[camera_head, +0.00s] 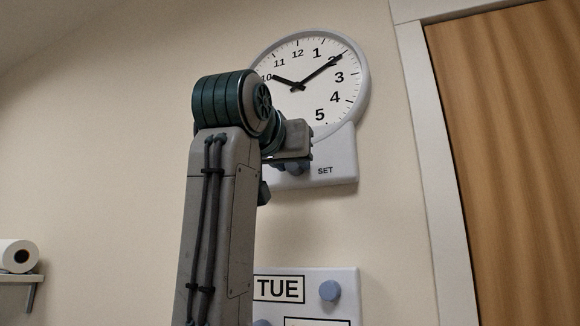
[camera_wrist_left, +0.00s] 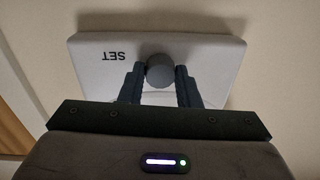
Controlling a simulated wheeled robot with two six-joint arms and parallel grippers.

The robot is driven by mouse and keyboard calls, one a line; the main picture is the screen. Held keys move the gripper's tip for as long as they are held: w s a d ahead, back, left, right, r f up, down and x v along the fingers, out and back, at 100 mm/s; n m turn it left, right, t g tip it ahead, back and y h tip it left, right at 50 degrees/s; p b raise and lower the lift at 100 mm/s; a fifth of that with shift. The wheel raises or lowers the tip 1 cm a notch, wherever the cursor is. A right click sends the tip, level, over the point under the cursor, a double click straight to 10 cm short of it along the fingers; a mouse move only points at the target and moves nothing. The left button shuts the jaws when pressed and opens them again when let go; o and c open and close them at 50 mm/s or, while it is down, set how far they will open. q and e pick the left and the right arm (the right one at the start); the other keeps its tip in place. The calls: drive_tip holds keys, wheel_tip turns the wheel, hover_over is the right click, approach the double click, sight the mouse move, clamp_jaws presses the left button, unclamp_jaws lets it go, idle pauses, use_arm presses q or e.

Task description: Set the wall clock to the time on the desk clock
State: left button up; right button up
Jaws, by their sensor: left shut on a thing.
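The round white wall clock (camera_head: 325,95) is at the upper middle of the head view. Its short hand points near 10 and its long hand near 2. My arm hides the lower left of its face. Below the face is a light panel marked SET (camera_head: 340,165), also in the left wrist view (camera_wrist_left: 95,45). My left gripper (camera_head: 293,165) is at this panel. In the left wrist view, its fingers (camera_wrist_left: 160,84) are shut on the round grey-blue set knob (camera_wrist_left: 159,68), one finger on each side. The desk clock and my right gripper are not in view.
A white panel with a TUE label (camera_head: 279,289) and a round blue knob (camera_head: 330,291) is on the wall below, partly hidden by my arm. A wooden door (camera_head: 510,150) with a white frame stands at right. A paper roll (camera_head: 18,256) sits on a shelf at left.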

use_arm(q)
drive_tip(key=m+b, duration=0.3)
drive_tip(key=m, duration=0.1)
drive_tip(key=shift+a+f, duration=0.1)
drive_tip(key=shift+f, duration=0.1)
drive_tip(key=m+b, duration=0.1)
drive_tip(key=m, duration=0.2)
drive_tip(key=shift+b, duration=0.4)
drive_tip(key=shift+m+b, duration=0.45)
drive_tip(key=shift+m, duration=0.65)
drive_tip(key=m+b, duration=0.1)
drive_tip(key=m, duration=0.2)
drive_tip(key=shift+m, duration=0.3)
drive_tip(key=m+h+b, duration=0.1)
drive_tip(key=m+b, duration=0.1)
drive_tip(key=m, duration=0.9)
drive_tip(key=shift+w+r+m+b, duration=0.1)
drive_tip(key=shift+m+b, duration=0.2)
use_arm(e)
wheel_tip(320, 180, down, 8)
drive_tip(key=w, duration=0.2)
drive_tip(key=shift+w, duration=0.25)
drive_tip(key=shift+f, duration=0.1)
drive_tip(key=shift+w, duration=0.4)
